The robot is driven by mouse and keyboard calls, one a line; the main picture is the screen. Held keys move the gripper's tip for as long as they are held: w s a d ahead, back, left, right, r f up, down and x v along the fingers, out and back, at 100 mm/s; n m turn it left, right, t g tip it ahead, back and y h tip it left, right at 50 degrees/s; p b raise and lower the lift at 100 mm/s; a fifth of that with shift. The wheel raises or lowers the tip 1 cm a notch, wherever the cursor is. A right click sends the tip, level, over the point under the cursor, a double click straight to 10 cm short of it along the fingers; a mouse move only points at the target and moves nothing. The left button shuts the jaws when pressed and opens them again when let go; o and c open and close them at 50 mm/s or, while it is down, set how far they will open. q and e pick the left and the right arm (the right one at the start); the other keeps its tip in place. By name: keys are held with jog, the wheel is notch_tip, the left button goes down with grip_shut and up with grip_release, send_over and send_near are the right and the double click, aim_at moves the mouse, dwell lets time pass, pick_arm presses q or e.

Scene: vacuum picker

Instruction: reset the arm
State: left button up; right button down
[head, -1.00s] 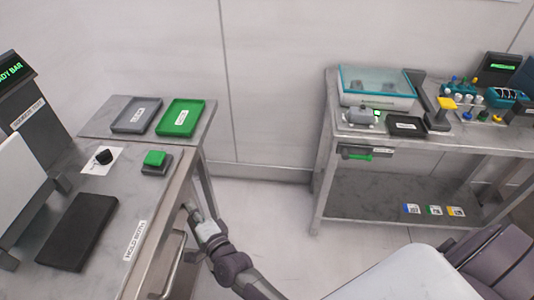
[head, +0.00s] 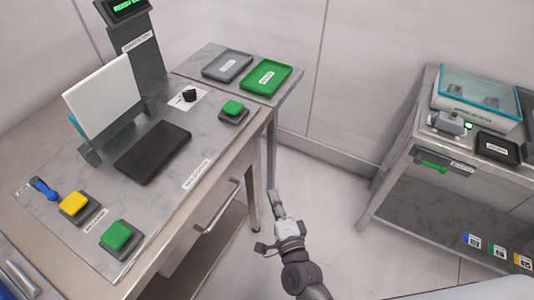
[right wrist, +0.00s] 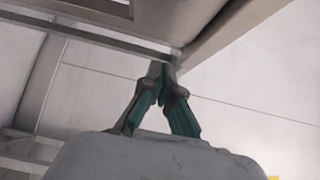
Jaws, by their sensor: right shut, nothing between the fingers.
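My right arm comes up from the bottom of the head view. Its gripper (head: 276,203) hangs over the floor, to the right of the left workbench and below its top. In the right wrist view the two fingers (right wrist: 162,82) meet at the tips, shut with nothing between them. The underside of a bench edge shows above them there. My left gripper shows in no view.
The left workbench (head: 215,150) holds a black pad (head: 153,151), green buttons (head: 118,235), a yellow button (head: 74,204) and a white panel (head: 102,97). A grey tray (head: 227,66) and green tray (head: 265,77) lie behind. Another bench (head: 415,150) stands right; floor lies between.

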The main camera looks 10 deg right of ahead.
jog(key=shift+s, duration=0.1)
jog(key=s+d+f+n+g+p, duration=0.2)
jog(key=s+f+n+g, duration=0.3)
jog(key=f, duration=0.7)
jog(key=s+d+f+n+g+p, duration=0.25)
jog(key=s+f+n, duration=0.35)
jog(key=f, duration=0.6)
jog(key=s+d+f+n+g+h, duration=0.1)
jog(key=s+d+f+n+g, duration=0.1)
jog(key=s, duration=0.6)
jog(key=s+d+f+n+g+h+p, duration=0.1)
jog(key=s+d+f+g, duration=0.3)
jog(key=s, duration=0.5)
jog(key=s+d+f+n+g+h+p, duration=0.1)
jog(key=s+d+f+n+g, duration=0.2)
jog(key=s+d, duration=0.4)
notch_tip(320, 180, down, 2)
jog(key=shift+s+f+n, duration=0.2)
jog(key=shift+s+n, duration=0.4)
jog(key=shift+s, duration=0.65)
